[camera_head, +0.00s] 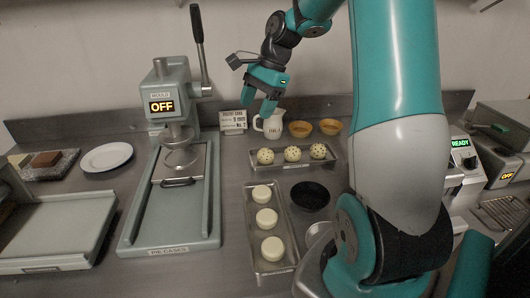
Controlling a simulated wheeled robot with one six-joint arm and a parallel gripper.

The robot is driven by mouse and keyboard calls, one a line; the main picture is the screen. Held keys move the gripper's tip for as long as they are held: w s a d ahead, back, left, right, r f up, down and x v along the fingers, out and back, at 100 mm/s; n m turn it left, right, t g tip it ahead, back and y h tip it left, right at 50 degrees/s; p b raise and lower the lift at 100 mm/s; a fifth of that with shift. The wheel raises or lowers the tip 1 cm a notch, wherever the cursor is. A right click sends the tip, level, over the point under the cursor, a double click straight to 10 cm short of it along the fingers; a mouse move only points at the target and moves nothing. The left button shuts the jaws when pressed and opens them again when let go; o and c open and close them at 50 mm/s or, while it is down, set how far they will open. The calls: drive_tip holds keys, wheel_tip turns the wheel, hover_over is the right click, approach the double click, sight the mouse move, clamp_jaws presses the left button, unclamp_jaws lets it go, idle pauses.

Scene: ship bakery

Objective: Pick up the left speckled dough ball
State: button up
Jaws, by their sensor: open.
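Three speckled dough balls sit in a row on a grey metal tray (328,163). The left speckled dough ball (265,156) is pale with dark specks. The middle speckled dough ball (292,153) and the right speckled dough ball (318,151) sit beside it. My gripper (257,105) is open and empty, with teal fingers. In the picture it hangs above the left dough ball, apart from it, in front of a white jug. None of the three balls is hidden.
A long tray with three plain white dough rounds (266,218) lies in front, next to a dark bowl (310,196). A tall press (170,150) stands to the left.

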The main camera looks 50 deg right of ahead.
drive_tip(key=s+d+f+m, duration=0.25)
drive_tip(key=d+m, duration=0.35)
drive_tip(key=d, duration=0.5)
approach(264, 156)
drive_tip(key=shift+s+a+f+t, duration=0.1)
drive_tip(key=shift+a+f+t, duration=0.1)
drive_tip(key=shift+f, duration=0.2)
drive_tip(key=shift+s+a+f+t, duration=0.1)
drive_tip(key=shift+a+f, duration=0.05)
drive_tip(key=shift+f, duration=0.3)
drive_tip(key=p+x, duration=0.1)
drive_tip(key=x, duration=0.5)
drive_tip(key=shift+w+f+p, duration=0.25)
drive_tip(key=shift+f+p, duration=0.05)
drive_tip(key=shift+p, duration=0.05)
drive_tip(key=c, duration=0.6)
